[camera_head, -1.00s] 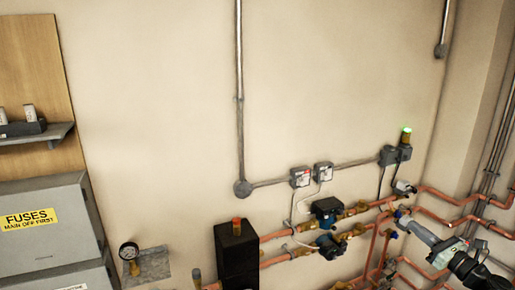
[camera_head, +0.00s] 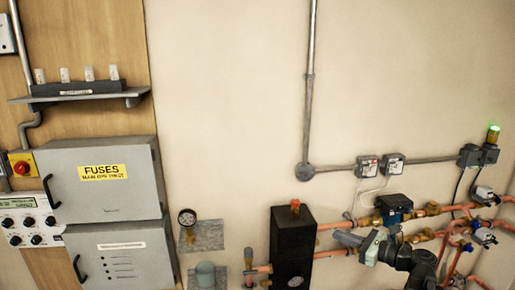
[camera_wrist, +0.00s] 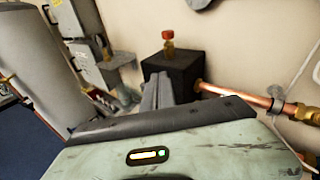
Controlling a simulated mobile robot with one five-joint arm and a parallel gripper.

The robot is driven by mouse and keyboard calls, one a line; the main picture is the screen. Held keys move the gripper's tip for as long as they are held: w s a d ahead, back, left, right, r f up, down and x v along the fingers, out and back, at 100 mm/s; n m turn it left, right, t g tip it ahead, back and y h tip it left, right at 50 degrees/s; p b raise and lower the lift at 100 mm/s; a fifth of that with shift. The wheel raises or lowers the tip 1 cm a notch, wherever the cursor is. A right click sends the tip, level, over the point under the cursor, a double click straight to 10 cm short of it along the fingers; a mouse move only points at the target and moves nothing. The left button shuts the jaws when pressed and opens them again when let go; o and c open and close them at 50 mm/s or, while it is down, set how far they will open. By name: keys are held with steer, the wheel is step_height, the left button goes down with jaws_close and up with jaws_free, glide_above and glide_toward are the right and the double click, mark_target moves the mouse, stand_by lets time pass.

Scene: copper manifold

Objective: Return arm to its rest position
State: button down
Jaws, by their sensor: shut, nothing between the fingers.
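My gripper (camera_head: 345,238) shows at the lower right of the head view, in front of the copper pipes (camera_head: 325,255), pointing left toward the black box (camera_head: 292,240). Its fingers are shut with nothing between them. In the wrist view the closed grey fingers (camera_wrist: 158,92) stand up beyond the pale green gripper housing (camera_wrist: 190,145). They overlap the black box (camera_wrist: 180,70) in that picture; I cannot tell the distance. My dark arm lies behind the gripper at the lower right.
In the wrist view a large grey cylinder (camera_wrist: 35,60) stands left.

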steer(key=s+a+f+n+g+h+b, duration=0.25)
steer(key=a+f+n+g, duration=0.35)
steer(key=a+f, duration=0.6)
steer(key=s+a+f+n+g+h+b, duration=0.1)
steer(key=s+a+f+n+g+b, duration=0.25)
steer(key=a+f+n, duration=0.6)
step_height(320, 180, down, 6)
steer(key=s+a+n+g+h, duration=0.2)
steer(key=n+h, duration=0.2)
steer(key=s+d+f+n+h, duration=0.1)
steer(key=s+d+n+h, duration=0.1)
steer(key=d+n+h, duration=0.2)
steer(key=d+n, duration=0.2)
steer(key=d, duration=0.2)
steer(key=shift+d+n+g, duration=0.35)
steer(key=shift+d, duration=0.05)
